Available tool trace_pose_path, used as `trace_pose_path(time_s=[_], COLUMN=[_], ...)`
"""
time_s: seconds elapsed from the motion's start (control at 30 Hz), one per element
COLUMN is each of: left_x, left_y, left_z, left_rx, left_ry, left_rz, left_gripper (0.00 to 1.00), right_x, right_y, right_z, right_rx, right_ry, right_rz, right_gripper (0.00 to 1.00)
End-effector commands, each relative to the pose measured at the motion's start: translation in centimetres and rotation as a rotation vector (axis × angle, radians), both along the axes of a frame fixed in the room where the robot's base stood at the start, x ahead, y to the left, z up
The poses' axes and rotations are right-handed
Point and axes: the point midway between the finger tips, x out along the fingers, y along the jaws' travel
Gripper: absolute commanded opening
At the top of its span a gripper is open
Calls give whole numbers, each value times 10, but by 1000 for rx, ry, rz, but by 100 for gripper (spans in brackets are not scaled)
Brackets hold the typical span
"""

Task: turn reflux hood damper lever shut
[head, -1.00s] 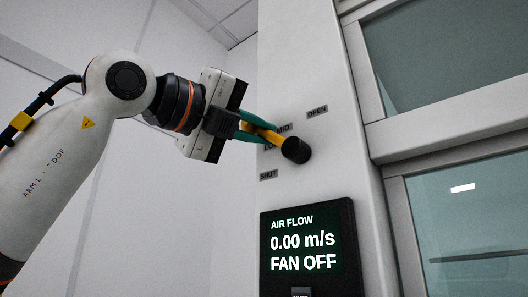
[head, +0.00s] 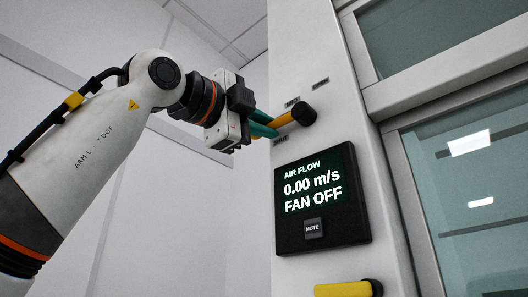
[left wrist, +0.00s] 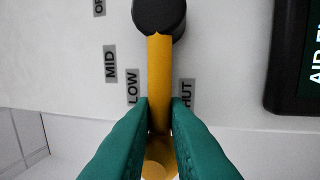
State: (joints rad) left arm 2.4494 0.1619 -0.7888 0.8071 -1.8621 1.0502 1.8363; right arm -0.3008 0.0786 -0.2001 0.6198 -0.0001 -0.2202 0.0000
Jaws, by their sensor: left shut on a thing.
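The damper lever is a yellow bar (head: 284,119) on a black round hub (head: 304,113), on the pale post above the air flow display. In the left wrist view the yellow bar (left wrist: 160,82) runs from the black hub (left wrist: 159,14) down between my green fingers. It lies between the LOW label (left wrist: 133,88) and the partly hidden SHUT label (left wrist: 186,93). My left gripper (head: 262,125) is shut on the bar's outer part, with a finger on each side (left wrist: 159,125). My right gripper is out of view.
The display (head: 320,198) reads 0.00 m/s, FAN OFF, with a MUTE button (head: 312,228) below. Another yellow handle (head: 342,290) shows at the bottom edge. Glass sash panels (head: 470,190) are to the right. White wall is behind my arm.

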Motion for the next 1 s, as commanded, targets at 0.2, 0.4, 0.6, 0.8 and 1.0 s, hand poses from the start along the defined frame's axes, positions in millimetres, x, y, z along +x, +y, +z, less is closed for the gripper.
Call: trace_pose_path(time_s=[0.2, 0.4, 0.6, 0.8, 1.0], left_x=[0, 1, 1, 0, -2], left_y=[-1, -1, -1, -1, 1], left_z=[-3, -3, -3, -2, -3], left_rx=[-15, -16, -15, -15, -17], left_ry=[15, 18, 19, 15, 13], left_rz=[1, 1, 1, 0, 0], left_gripper=[0, 0, 25, 36, 36], right_x=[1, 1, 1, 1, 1], right_y=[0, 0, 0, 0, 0], right_z=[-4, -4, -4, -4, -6], right_rx=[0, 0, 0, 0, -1], right_ry=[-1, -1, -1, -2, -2], right_rz=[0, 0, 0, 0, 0], right_gripper=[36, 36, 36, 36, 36])
